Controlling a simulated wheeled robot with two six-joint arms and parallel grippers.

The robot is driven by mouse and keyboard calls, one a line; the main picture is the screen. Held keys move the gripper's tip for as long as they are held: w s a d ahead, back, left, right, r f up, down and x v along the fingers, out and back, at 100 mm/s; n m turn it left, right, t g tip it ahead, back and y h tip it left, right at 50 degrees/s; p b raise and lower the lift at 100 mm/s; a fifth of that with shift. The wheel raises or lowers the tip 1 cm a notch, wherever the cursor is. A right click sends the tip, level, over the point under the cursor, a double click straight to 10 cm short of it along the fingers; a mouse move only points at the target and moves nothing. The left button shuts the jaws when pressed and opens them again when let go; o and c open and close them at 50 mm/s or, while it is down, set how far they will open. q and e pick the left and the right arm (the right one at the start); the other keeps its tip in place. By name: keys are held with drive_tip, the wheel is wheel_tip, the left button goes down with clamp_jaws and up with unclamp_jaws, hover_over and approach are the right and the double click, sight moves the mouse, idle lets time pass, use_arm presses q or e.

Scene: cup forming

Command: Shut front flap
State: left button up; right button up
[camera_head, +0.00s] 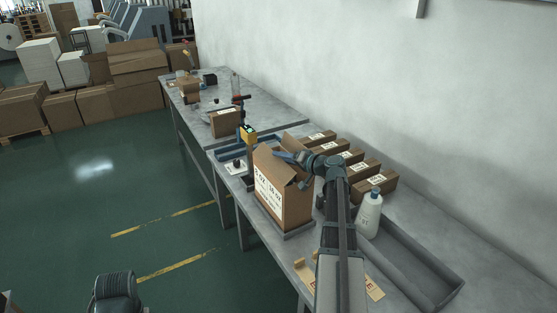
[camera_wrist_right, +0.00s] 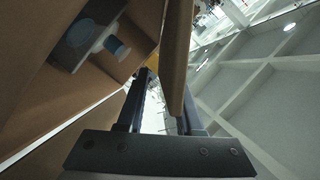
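An open brown cardboard box (camera_head: 284,203) with a printed white label stands on the table in front of my right arm. A raised flap (camera_head: 299,171) shows at its top. My right gripper (camera_head: 279,156) is over the top of the box, close to the flaps. In the right wrist view, its two fingers (camera_wrist_right: 162,115) are apart, and a brown flap (camera_wrist_right: 177,55) reaches down between them, near the right finger. Whether it touches that finger I cannot tell. Inside the box, a grey piece with a blue-and-white round part (camera_wrist_right: 116,48) shows. My left gripper is not in view.
Several small labelled cartons (camera_head: 367,174) line the wall side. Flat cardboard pieces (camera_head: 373,288) lie near the front edge.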

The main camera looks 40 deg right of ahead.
drive_tip(key=shift+x, duration=0.9)
clamp_jaws()
idle(0.9)
